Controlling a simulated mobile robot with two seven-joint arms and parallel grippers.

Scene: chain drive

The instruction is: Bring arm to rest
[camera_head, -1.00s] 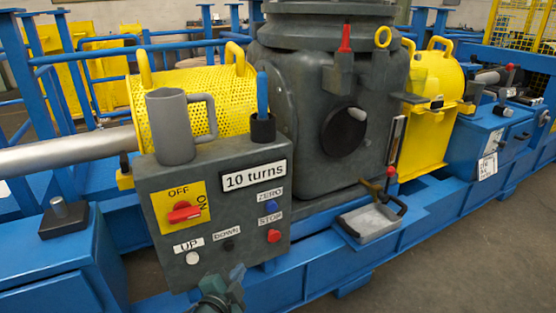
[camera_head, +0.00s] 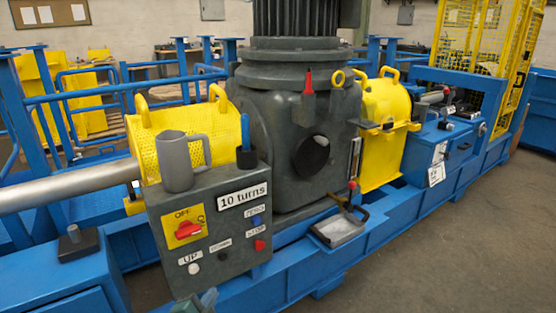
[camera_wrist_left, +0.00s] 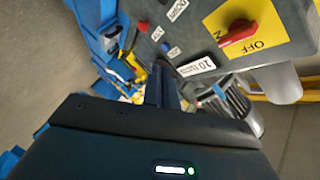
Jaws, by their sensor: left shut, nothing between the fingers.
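My left gripper (camera_head: 197,302) shows only as a small part at the bottom edge of the head view, in front of and below the grey control box (camera_head: 235,230). In the left wrist view its fingers (camera_wrist_left: 160,85) are shut together with nothing held, and the same control box (camera_wrist_left: 285,55) is beyond them. The box carries a red rotary switch (camera_head: 187,229), a white UP button (camera_head: 194,268), a blue button (camera_head: 257,221) and a red button (camera_head: 260,245). My right gripper is in neither view.
A grey mug (camera_head: 176,163) and a dark cup (camera_head: 246,157) with a blue stick stand on the box. Behind are the dark gear housing (camera_head: 290,135) and yellow perforated guard (camera_head: 150,150). A blue frame (camera_head: 370,245) runs along the front; the floor (camera_head: 450,260) at right is clear.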

